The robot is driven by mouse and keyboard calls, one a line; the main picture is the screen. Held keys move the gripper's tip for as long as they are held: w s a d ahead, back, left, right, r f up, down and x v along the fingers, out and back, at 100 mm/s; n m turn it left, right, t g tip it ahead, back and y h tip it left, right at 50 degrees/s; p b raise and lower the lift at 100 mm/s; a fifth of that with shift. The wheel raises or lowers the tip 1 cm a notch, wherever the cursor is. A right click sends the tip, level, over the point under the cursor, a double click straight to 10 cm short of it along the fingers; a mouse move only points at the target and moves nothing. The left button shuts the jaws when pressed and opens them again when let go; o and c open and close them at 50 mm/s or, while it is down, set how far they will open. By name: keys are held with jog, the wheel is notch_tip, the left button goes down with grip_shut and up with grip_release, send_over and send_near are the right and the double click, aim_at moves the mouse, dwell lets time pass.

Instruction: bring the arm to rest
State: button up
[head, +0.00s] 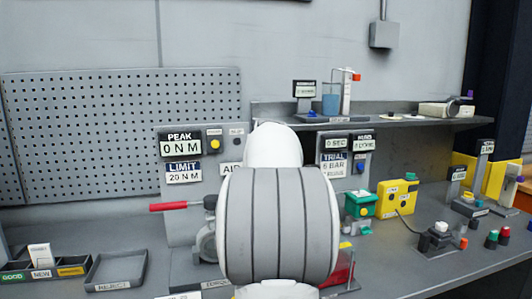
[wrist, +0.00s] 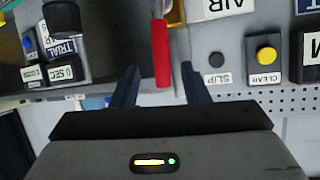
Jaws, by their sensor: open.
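My gripper (wrist: 160,67) shows in the wrist view with its two dark fingers apart. A red handle (wrist: 161,45) lies in the gap between the fingertips in that picture. I cannot tell how far beyond the fingers it is, and no finger visibly touches it. In the head view my white and grey arm fills the middle, and the gripper is hidden behind it. The arm also covers part of the panel and bench there.
A red-handled tool (head: 170,207) sticks out left of my arm. A reject tray (head: 117,270) stands at the front left. A green box (head: 361,204) and a yellow box (head: 397,198) stand to the right. A shelf (head: 440,122) and pegboard (head: 90,130) are behind.

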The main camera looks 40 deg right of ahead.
dwell(0.5)
jog(key=s+a+f+n+g+y, duration=0.1)
jog(key=a+f+n+y, duration=0.3)
jog(key=a, duration=0.9)
jog(key=s+a+f+y, duration=0.1)
jog(key=a+f+y, duration=0.1)
jog(key=a+f, duration=0.75)
jog(key=s+a+f+n+g+y, duration=0.1)
jog(key=s+a+f+n+g, duration=0.1)
jog(key=s+a+f, duration=0.2)
jog(key=s+a+f+n+g+y, duration=0.1)
jog(key=s+a+f, duration=0.3)
jog(key=s+a, duration=0.5)
jog(key=s+a+f+n+g+y, duration=0.1)
jog(key=s+a+f+n+g, duration=0.1)
jog(key=s+a, duration=0.5)
jog(key=a+f+g+p, duration=0.1)
jog(key=a+f, duration=0.1)
jog(key=a, duration=0.1)
jog(key=shift+s+n, duration=0.15)
jog(key=shift+n, duration=0.15)
jog(key=shift+c, duration=0.5)
